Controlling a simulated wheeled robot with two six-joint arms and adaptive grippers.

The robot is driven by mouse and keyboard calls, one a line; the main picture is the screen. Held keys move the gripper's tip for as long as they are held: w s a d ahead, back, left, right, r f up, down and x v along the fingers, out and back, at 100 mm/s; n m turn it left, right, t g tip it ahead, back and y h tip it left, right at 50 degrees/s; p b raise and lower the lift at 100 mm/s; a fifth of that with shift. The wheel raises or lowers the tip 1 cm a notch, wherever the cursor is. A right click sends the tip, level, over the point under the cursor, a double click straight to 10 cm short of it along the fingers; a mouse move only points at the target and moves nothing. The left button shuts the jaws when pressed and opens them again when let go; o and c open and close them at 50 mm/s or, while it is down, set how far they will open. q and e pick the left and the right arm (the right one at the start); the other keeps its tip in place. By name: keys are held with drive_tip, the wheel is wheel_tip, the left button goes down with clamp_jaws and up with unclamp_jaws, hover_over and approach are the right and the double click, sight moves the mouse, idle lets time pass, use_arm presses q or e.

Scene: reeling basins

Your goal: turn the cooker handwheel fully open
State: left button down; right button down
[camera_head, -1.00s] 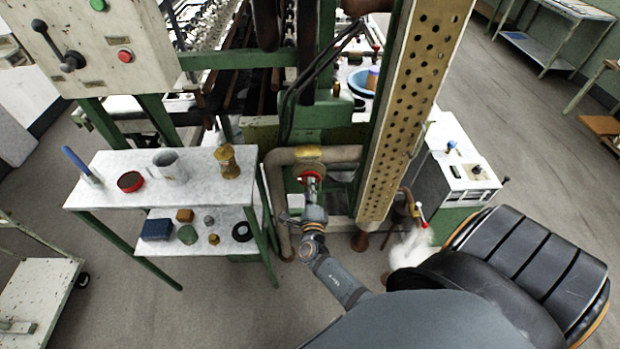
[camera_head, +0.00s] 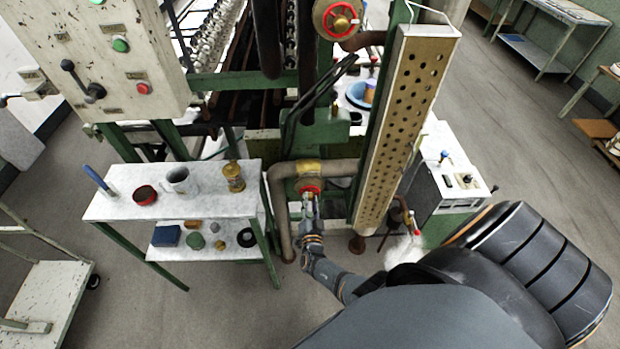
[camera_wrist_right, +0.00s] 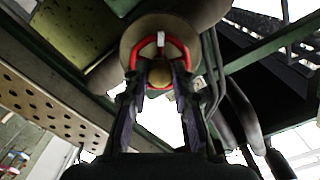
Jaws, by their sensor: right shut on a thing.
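A red-rimmed handwheel (camera_head: 310,187) sits on a pipe valve below the machine frame, near the middle of the head view. In the right wrist view the red rim (camera_wrist_right: 190,55) surrounds a brass-coloured hub, with a white mark at its top. My right gripper (camera_head: 309,200) reaches it from below and is shut on the handwheel. In the wrist view its two dark fingers (camera_wrist_right: 160,78) lie at the lower part of the rim, partly hiding it. My left gripper is not in view.
A rusty pipe (camera_head: 277,215) bends around the valve. A perforated brass-coloured panel (camera_head: 400,130) stands close on the right. A small table (camera_head: 130,205) with a mug and jars stands on the left. Another red-rimmed handwheel (camera_head: 354,28) is higher up. White vapour (camera_head: 403,250) shows low right.

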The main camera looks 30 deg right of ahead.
drive_tip(key=c, duration=1.2)
unclamp_jaws()
drive_tip(key=shift+w+d, duration=0.1)
